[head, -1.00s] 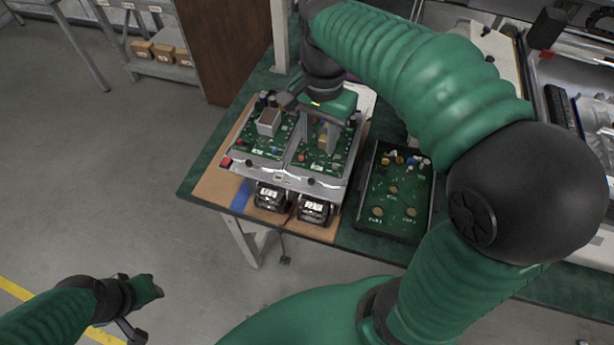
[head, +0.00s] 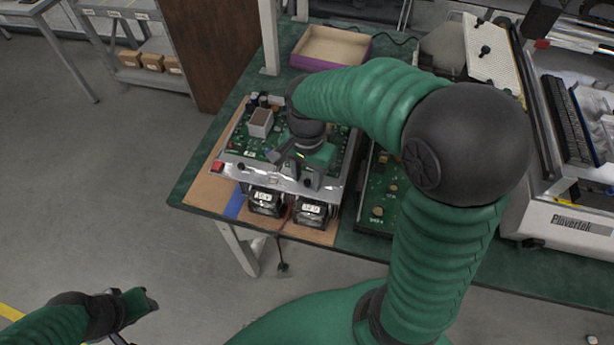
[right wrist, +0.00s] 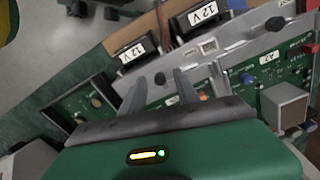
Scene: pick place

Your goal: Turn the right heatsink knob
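The fixture holds two green boards, with a silver heatsink rail (head: 262,176) along its front. The left knob (head: 241,167), small and black, shows on that rail. My right gripper (head: 303,178) points down at the right part of the rail and hides the right knob in the head view. In the right wrist view a small dark knob (right wrist: 160,78) shows between my spread fingers (right wrist: 158,92); whether they touch it I cannot tell. My left gripper (head: 140,306) hangs over the floor at lower left, its fingers unclear.
Two black 12 V fan units (head: 264,201) sit in front of the rail. A dark tray with a green board (head: 377,212) lies to the right, partly behind my arm. A purple-edged box (head: 331,47) stands at the back. A white machine (head: 560,222) is at far right.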

